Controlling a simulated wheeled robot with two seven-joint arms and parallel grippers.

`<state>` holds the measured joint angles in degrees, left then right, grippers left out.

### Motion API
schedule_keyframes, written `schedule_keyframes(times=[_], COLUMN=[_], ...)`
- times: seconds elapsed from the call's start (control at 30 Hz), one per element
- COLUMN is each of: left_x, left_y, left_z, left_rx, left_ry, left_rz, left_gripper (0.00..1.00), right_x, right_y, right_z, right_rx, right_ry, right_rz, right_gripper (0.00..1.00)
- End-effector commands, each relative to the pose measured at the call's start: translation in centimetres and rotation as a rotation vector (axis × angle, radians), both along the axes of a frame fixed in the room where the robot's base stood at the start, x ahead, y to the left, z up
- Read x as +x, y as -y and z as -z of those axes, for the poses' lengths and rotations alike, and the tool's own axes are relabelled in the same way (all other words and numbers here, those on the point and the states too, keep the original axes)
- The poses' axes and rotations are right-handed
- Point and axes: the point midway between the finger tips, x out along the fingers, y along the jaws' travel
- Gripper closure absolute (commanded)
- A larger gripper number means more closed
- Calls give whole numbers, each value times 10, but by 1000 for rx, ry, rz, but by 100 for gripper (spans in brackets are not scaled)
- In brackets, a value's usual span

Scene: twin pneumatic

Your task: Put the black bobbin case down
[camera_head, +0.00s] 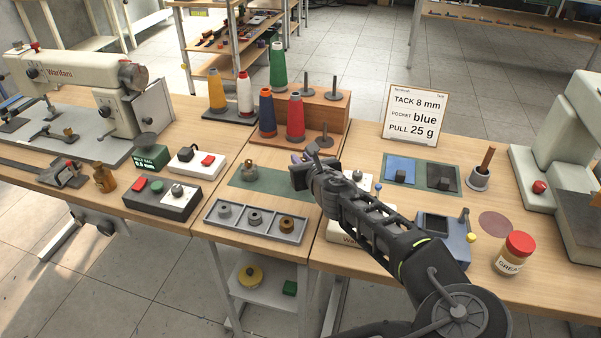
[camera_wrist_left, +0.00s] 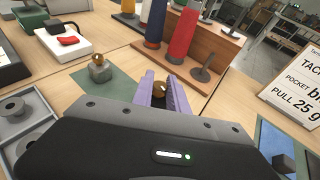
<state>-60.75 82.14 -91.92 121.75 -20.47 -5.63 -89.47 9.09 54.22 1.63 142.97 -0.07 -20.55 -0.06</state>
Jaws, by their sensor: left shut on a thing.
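My left gripper (camera_head: 298,160) reaches over the right end of the dark green mat (camera_head: 272,182). In the left wrist view its purple fingers (camera_wrist_left: 162,92) are shut on a small piece, the black bobbin case (camera_wrist_left: 159,90), which shows a dark part and a brass-coloured part between the fingertips. The head view hides it behind the gripper. Whether it touches the mat or table, I cannot tell. On the mat's left part stands a grey base with a brass-coloured top (camera_head: 249,171), which also shows in the left wrist view (camera_wrist_left: 99,70). My right gripper is not in view.
A grey tray (camera_head: 227,231) with several compartments holding round parts lies in front of the mat. A wooden thread stand (camera_head: 318,112) with cones stands behind. A control box (camera_head: 165,198) is left; a sign (camera_head: 414,115) and a blue pad (camera_head: 400,171) are right.

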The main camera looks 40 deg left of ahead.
Motion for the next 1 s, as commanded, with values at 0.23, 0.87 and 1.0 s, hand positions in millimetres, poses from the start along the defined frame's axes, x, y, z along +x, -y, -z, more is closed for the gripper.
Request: schedule_keyframes(times=[0.23,0.87,1.0], left_x=[0,0,0], left_y=[0,0,0], left_z=[0,37,39], left_rx=[1,1,1], left_ry=[1,1,-1], left_rz=[0,0,0], left_gripper=[100,100,76], right_x=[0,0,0], right_y=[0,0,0], right_z=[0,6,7], right_rx=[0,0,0], right_ry=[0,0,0], right_rz=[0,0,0], right_gripper=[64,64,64])
